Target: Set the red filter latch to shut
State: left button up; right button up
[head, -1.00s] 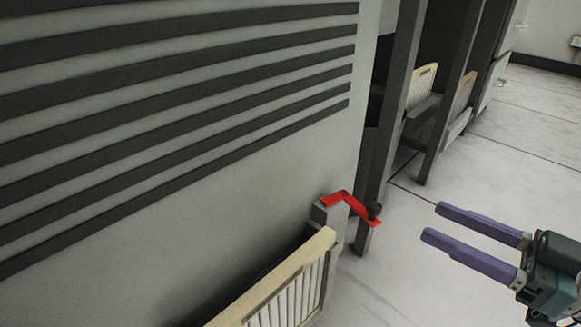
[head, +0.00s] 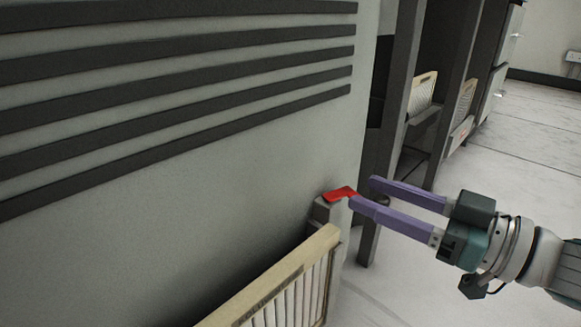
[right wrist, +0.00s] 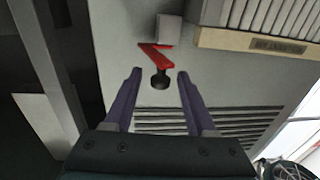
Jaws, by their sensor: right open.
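The red filter latch (head: 340,193) is a bent red lever on a small grey block at the corner of the big grey cabinet. In the head view its outer part is hidden behind my right gripper (head: 361,191). In the right wrist view the latch (right wrist: 155,56) shows whole, with a dark round knob (right wrist: 159,81) at its end. My right gripper is open, its two purple fingers on either side of the knob's line. The knob lies between or just beyond the fingertips, and I cannot tell if they touch it. My left gripper is not in view.
A cream slatted filter frame (head: 285,282) stands against the cabinet (head: 200,180) just below the latch. Dark posts (head: 400,110) and further cream frames (head: 421,94) stand behind. The floor (head: 500,190) to the right is clear.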

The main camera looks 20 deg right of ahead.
jog(key=shift+c, duration=0.3)
grip_shut()
dwell(1.1)
